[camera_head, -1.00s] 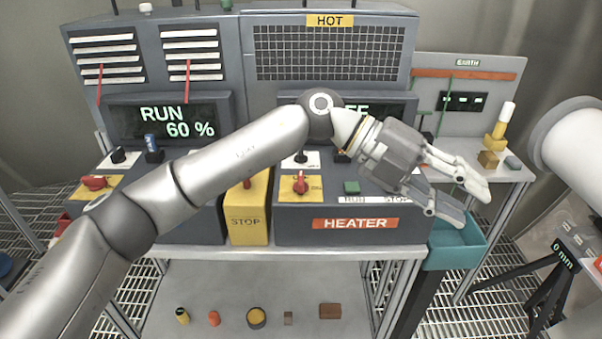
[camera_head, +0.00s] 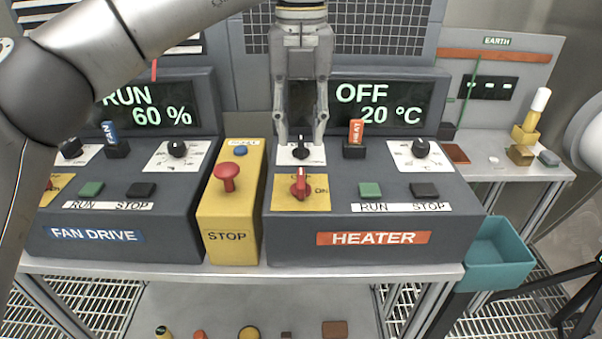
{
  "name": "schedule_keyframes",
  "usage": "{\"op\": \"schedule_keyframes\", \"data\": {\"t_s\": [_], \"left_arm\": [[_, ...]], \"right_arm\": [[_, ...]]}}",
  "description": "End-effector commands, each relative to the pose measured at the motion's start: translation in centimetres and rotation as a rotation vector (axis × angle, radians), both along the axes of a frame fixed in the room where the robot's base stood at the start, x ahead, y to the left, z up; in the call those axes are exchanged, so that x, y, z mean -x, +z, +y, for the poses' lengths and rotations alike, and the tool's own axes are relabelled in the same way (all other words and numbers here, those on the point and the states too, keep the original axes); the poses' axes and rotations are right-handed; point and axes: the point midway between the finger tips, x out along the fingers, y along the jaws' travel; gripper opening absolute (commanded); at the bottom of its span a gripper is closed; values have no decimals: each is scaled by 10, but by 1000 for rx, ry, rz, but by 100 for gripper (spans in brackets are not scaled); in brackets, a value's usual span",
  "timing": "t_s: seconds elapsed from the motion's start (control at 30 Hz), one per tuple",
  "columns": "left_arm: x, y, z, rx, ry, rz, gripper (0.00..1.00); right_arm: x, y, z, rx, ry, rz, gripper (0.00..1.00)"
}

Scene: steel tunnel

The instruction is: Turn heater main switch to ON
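The heater main switch is a red rotary knob (camera_head: 300,186) on a yellow plate marked ON at its right, at the left of the heater panel. Its handle looks roughly upright. The heater display (camera_head: 378,105) reads OFF, 20 °C. My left gripper (camera_head: 302,143) points down behind the red knob, over a small white plate with a black knob (camera_head: 301,150). Its two fingers are apart, one on each side of the black knob. Whether they touch it, I cannot tell. The red knob is uncovered, in front of the fingertips. My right gripper is not in view.
The yellow STOP box (camera_head: 228,237) with its red mushroom button (camera_head: 227,174) stands left of the heater. The heater has a green RUN button (camera_head: 370,190), a black STOP button (camera_head: 424,190) and an upright orange-topped key (camera_head: 356,134). A teal bin (camera_head: 498,262) hangs at the right.

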Motion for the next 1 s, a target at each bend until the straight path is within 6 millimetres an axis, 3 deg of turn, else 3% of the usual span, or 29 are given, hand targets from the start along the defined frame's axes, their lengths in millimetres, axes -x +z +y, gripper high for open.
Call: {"op": "schedule_keyframes", "data": {"t_s": [0.1, 0.27, 0.4, 0.63, 0.9, 1.0], "left_arm": [[0, -22, 1, 0, -3, 4, 34], [1, -53, 0, 1, -3, 6, 34], [1, -76, 0, 1, -3, 4, 34], [1, -95, 0, 3, -2, 2, 34], [0, -97, 0, 3, -2, 2, 34], [0, -97, 0, 3, -2, 2, 24]], "right_arm": [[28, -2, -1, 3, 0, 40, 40], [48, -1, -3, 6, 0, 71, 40], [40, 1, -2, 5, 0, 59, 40], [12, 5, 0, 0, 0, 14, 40], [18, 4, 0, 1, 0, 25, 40], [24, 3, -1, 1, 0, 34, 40]]}}
